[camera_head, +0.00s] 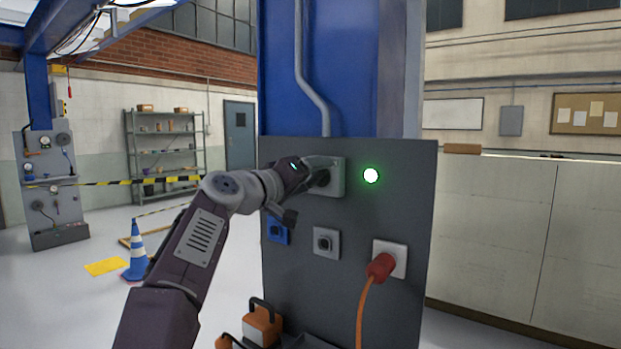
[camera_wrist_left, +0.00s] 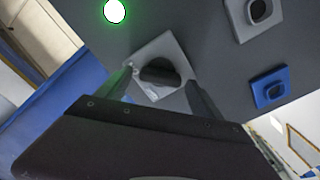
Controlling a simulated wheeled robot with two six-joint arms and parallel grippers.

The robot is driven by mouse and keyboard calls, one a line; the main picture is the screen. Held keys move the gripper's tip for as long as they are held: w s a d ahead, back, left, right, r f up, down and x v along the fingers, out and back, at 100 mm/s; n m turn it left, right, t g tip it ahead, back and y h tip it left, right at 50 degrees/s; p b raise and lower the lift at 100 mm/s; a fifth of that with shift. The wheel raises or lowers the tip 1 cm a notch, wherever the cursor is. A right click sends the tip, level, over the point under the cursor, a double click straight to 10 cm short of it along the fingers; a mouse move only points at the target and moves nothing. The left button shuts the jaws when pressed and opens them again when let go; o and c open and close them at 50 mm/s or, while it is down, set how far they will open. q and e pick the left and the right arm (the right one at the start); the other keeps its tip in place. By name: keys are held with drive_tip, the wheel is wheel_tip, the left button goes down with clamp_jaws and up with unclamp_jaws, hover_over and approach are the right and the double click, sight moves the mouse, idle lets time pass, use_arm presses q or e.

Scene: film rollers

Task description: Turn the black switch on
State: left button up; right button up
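The black switch (camera_wrist_left: 159,73) is a dark rotary knob on a pale square plate, mounted on a grey panel (camera_head: 400,215). In the head view the switch (camera_head: 321,178) is partly hidden by my left gripper (camera_head: 318,170). In the left wrist view my left gripper (camera_wrist_left: 160,88) is open, with one finger on each side of the knob. I cannot tell whether the fingers touch it. A round green light (camera_head: 371,175) glows to the right of the switch. My right gripper is not in view.
Below the switch are a blue socket (camera_head: 278,230), a grey socket (camera_head: 326,242) and a plate with a red plug (camera_head: 381,267) and orange cable. A blue column (camera_head: 350,70) stands behind the panel. A striped cone (camera_head: 138,255) stands left on open floor.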

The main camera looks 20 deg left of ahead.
use_arm(q)
drive_tip(key=shift+s+a, duration=0.1)
drive_tip(key=shift+s, duration=0.1)
drive_tip(key=b+v, duration=0.3)
drive_tip(key=v, duration=0.5)
drive_tip(key=shift+s, duration=0.3)
drive_tip(key=shift+a, duration=0.1)
